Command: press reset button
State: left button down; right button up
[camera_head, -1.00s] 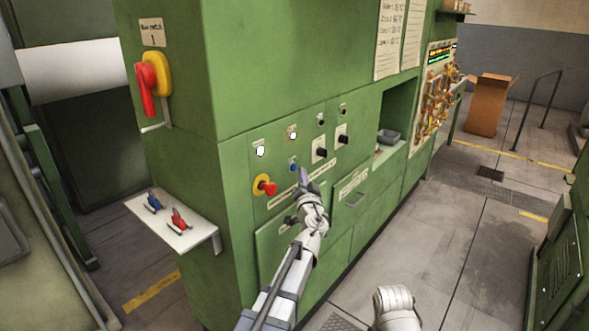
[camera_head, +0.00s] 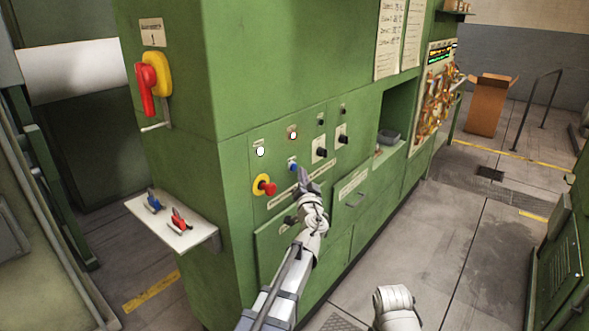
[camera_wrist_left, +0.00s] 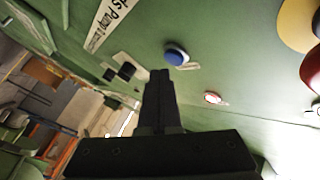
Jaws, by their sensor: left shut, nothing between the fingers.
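The blue button (camera_head: 292,166) sits on the green cabinet's control panel, right of a red mushroom button (camera_head: 265,187) on a yellow base. No label naming it as reset is readable. My left gripper (camera_head: 303,174) is shut and empty, its tips just right of and slightly below the blue button. In the left wrist view, the blue button (camera_wrist_left: 176,55) shows just beyond the shut left fingertips (camera_wrist_left: 160,74). A visible gap separates them in the picture; contact cannot be seen.
A shelf (camera_head: 190,238) with red and blue tools juts out at left. Open floor (camera_head: 420,240) lies to the right.

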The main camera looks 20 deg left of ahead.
pick_arm(q)
jog(key=shift+a, duration=0.15)
dwell(0.3)
jog(key=shift+w+a, duration=0.15)
jog(key=shift+a, duration=0.1)
jog(key=shift+w+a, duration=0.15)
jog(key=shift+a, duration=0.25)
dwell(0.6)
jog(key=shift+d, duration=0.15)
jog(key=shift+s+d, duration=0.3)
jog(key=shift+d, duration=0.3)
jog(key=shift+d, duration=0.1)
jog(key=d, duration=0.1)
jog(key=s+d, duration=0.1)
jog(key=d, duration=0.2)
jog(key=shift+s+d, duration=0.3)
jog(key=shift+s, duration=0.05)
dwell(0.9)
